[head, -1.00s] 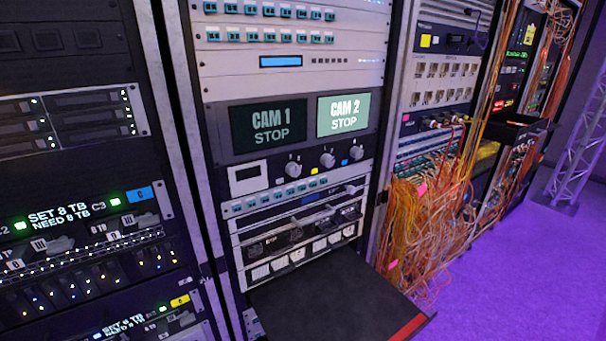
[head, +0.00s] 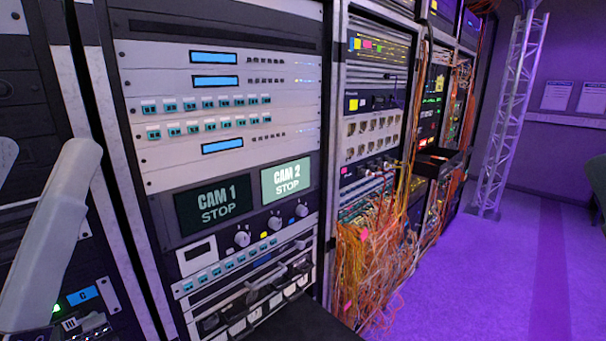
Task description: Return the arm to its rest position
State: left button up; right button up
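A pale grey arm link of mine (head: 55,225) rises at the left edge of the head view. It stands in front of the left rack and hides part of it. Its gripper does not show. My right gripper is not in view either. Nothing held can be seen.
The middle rack carries a CAM 1 STOP screen (head: 213,204) and a lit CAM 2 STOP screen (head: 286,181). A dark shelf (head: 300,325) juts out low in front. Loose orange cables (head: 375,265) hang beside it. A truss (head: 510,115) stands on open purple floor (head: 470,275).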

pick_arm(q)
notch_tip(320, 180, up, 38)
jog(key=p, duration=3.8)
jog(key=shift+w+f, duration=0.2)
jog(key=shift+f, duration=0.05)
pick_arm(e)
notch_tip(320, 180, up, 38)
